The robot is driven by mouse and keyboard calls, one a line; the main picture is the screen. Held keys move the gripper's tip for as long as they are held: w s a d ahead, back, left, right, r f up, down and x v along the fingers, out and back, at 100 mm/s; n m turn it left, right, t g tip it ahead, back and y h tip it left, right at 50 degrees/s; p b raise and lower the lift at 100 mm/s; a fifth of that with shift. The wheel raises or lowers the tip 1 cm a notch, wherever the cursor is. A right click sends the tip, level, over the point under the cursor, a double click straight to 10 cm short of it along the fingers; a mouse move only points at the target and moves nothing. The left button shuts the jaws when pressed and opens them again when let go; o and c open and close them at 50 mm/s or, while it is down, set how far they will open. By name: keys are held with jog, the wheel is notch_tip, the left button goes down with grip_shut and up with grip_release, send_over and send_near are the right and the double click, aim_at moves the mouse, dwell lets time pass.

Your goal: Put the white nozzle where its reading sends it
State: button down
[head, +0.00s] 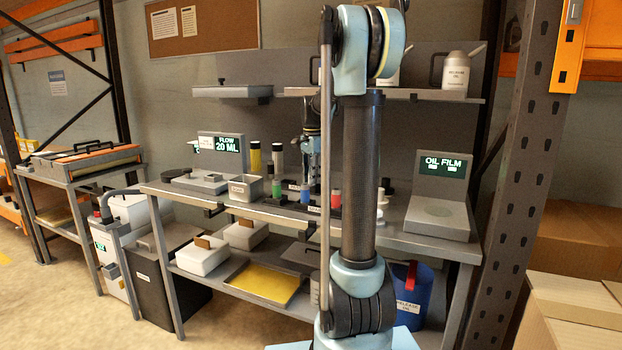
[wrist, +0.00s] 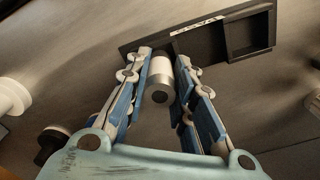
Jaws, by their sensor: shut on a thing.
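In the wrist view my gripper (wrist: 163,64) is shut on the white nozzle (wrist: 160,70), a short white cylinder with a grey end and a dark hole facing the camera. The nozzle is in front of a dark tray (wrist: 218,52) with square pockets and a small label; whether it touches the tray I cannot tell. The display on the left device (head: 220,144) reads "FLOW 20 ML". The display on the right device (head: 441,166) reads "OIL FILM", with small unreadable boxes below.
On the bench (head: 410,238) stand green, blue and red pieces (head: 307,194) and a small grey bin (head: 246,188). White parts (head: 381,205) stand right of my arm. White bins (head: 202,256) and a yellow tray (head: 265,281) sit below. A white object (wrist: 12,97) lies left in the wrist view.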

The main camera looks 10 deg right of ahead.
jog(key=c, duration=1.3)
grip_release()
jog(key=shift+c, duration=0.2)
notch_tip(320, 180, up, 12)
